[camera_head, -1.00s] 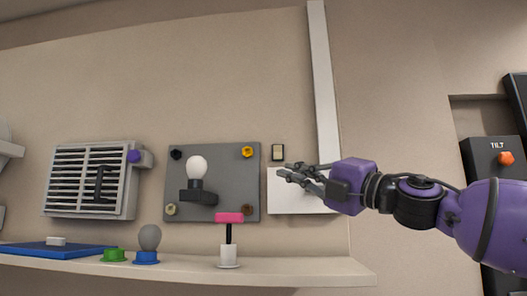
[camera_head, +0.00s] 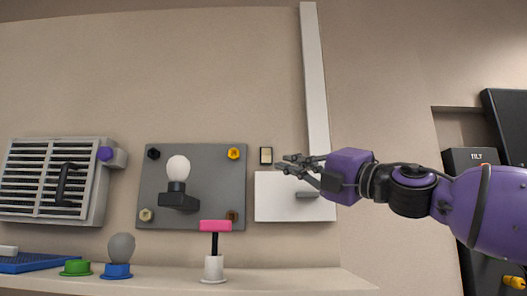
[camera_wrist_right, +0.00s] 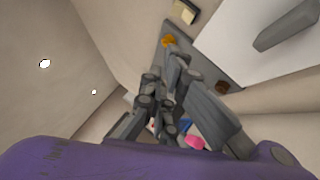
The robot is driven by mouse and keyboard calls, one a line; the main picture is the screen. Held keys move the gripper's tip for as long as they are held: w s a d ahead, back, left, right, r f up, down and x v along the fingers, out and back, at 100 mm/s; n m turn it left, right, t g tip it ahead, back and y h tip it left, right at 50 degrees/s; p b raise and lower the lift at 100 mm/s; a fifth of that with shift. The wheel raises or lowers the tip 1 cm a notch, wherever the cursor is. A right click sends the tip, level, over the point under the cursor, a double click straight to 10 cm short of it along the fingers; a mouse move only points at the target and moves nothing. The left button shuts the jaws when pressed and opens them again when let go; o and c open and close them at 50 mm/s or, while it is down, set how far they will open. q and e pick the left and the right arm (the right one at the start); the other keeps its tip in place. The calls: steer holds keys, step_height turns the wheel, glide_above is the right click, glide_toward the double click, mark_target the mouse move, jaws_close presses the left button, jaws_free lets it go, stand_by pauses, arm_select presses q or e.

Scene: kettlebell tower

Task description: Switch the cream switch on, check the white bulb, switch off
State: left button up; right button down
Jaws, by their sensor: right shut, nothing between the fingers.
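The cream switch (camera_head: 266,156), a small cream rocker in a dark frame, is on the wall right of the grey panel (camera_head: 205,160). It also shows at the top of the wrist view (camera_wrist_right: 184,11). I cannot tell its rocker position. The white bulb (camera_head: 178,168) stands upright in a black socket on the grey panel, with no visible glow around it. My right gripper (camera_head: 282,164) is shut and empty, its fingertips just right of and slightly below the switch in the head view; contact is not clear. My left gripper is out of view.
Below the switch is a white plate (camera_head: 278,211) with a grey handle (camera_head: 307,195). The shelf (camera_head: 300,279) holds a grey bulb (camera_head: 121,247) on a blue base, a green ring (camera_head: 76,267) and a pink-topped post (camera_head: 215,226). A louvred vent (camera_head: 45,180) is at left.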

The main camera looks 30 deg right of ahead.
mark_target(266, 156)
arm_select(q)
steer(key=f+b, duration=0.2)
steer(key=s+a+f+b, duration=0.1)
steer(key=b, duration=0.1)
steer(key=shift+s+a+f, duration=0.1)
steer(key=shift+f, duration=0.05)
arm_select(e)
steer(key=w+r, duration=0.5)
steer(key=w, duration=0.6)
steer(key=shift+w+a+r, duration=0.25)
steer(key=shift+w+a, duration=0.05)
steer(key=shift+a, duration=0.15)
